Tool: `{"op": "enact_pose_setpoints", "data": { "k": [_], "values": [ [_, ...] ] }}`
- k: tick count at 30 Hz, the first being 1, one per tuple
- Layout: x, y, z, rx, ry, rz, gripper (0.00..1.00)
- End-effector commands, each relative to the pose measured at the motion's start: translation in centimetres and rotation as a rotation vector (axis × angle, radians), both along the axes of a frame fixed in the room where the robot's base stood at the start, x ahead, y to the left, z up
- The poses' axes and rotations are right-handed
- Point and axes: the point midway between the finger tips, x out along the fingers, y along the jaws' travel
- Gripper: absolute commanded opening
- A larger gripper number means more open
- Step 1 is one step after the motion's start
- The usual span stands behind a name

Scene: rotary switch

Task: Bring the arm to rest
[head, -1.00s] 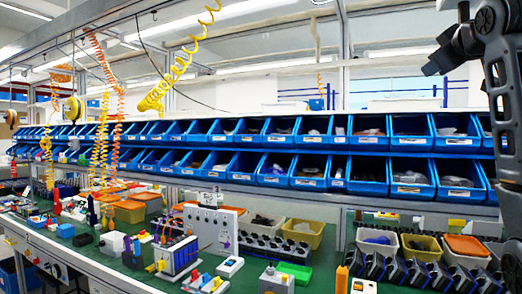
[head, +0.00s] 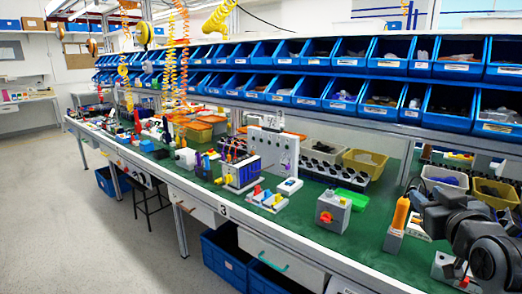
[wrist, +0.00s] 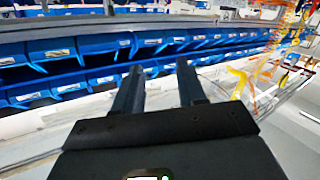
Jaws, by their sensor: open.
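My gripper (wrist: 159,78) shows in the wrist view with its two dark fingers apart and nothing between them. It points toward the rows of blue bins. In the head view my dark arm is at the lower right, over the front of the green bench; its fingertips are hard to make out there. The rotary switch, a grey box with a red-orange knob (head: 332,212), stands upright on the bench to the left of my arm, apart from it. I cannot make out the switch in the wrist view.
Two rows of blue bins (head: 345,95) run above the bench (head: 300,222). An orange-topped post (head: 398,222) stands close to my arm. A green tray (head: 351,199) lies behind the switch. Coiled yellow hoses (head: 217,18) hang above. The floor (head: 110,235) at the left is clear.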

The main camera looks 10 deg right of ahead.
Motion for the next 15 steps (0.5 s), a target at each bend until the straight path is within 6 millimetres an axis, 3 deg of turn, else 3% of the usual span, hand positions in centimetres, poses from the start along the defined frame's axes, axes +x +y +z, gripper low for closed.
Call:
{"op": "enact_pose_setpoints", "data": {
  "k": [1, 6, 15],
  "values": [
    [-1.1, 1.6, -2.2, 0.019, 0.010, 0.012, 0.40],
    [-5.0, 5.8, -7.3, 0.065, 0.012, 0.042, 0.40],
    [-13.7, 12.6, -13.7, 0.133, 0.028, 0.096, 0.40]
  ]
}}
